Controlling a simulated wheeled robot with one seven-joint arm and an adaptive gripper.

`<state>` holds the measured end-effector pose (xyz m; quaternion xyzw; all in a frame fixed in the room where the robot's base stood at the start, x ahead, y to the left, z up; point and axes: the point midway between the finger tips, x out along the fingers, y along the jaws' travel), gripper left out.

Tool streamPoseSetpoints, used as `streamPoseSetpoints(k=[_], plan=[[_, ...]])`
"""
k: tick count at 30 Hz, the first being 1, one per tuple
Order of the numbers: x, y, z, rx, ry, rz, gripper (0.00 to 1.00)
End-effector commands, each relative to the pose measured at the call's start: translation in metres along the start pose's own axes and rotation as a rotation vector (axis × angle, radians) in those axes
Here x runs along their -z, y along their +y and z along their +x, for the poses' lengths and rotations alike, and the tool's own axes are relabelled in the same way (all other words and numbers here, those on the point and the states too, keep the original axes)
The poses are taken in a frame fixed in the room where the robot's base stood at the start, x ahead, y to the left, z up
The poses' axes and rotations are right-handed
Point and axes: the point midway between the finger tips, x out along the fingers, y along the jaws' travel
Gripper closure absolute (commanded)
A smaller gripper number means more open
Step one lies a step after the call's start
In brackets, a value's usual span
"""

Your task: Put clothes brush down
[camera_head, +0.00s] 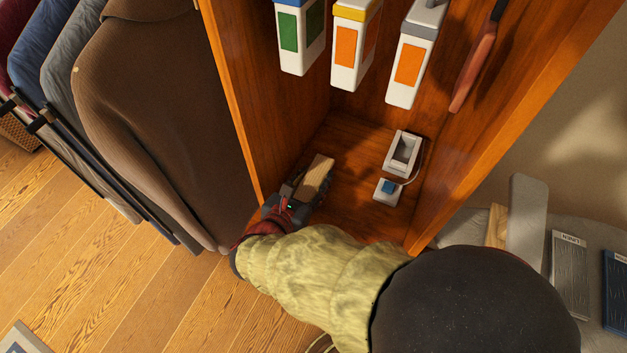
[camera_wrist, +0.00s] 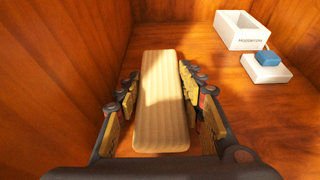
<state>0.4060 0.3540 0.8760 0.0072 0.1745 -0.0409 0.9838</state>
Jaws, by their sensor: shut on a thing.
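The clothes brush (camera_head: 317,176) is a long pale wooden block with rounded edges. It is inside the wooden cabinet, over its floor near the left wall. My gripper (camera_head: 303,192) reaches in from the open front. In the wrist view the brush (camera_wrist: 162,100) lies lengthwise between the two fingers of my gripper (camera_wrist: 162,98), which are shut on its sides. The brush's underside and bristles are hidden, so I cannot tell whether it touches the cabinet floor (camera_wrist: 210,65).
A white open box (camera_head: 402,153) and a small white holder with a blue piece (camera_head: 387,190) stand on the cabinet floor to the right. A brown garment (camera_head: 165,110) hangs outside left.

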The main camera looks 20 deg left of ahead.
Motion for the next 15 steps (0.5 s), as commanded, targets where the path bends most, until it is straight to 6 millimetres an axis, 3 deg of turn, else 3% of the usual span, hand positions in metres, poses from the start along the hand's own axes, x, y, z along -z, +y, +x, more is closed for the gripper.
streamPoseSetpoints(k=[10,11,15], plan=[[0.0010,0.0003,0.0005,0.000,-0.001,0.000,0.90],[0.0012,0.0003,0.0005,-0.001,-0.001,0.000,0.60],[0.0011,0.0003,0.0005,0.000,-0.001,0.000,0.52]])
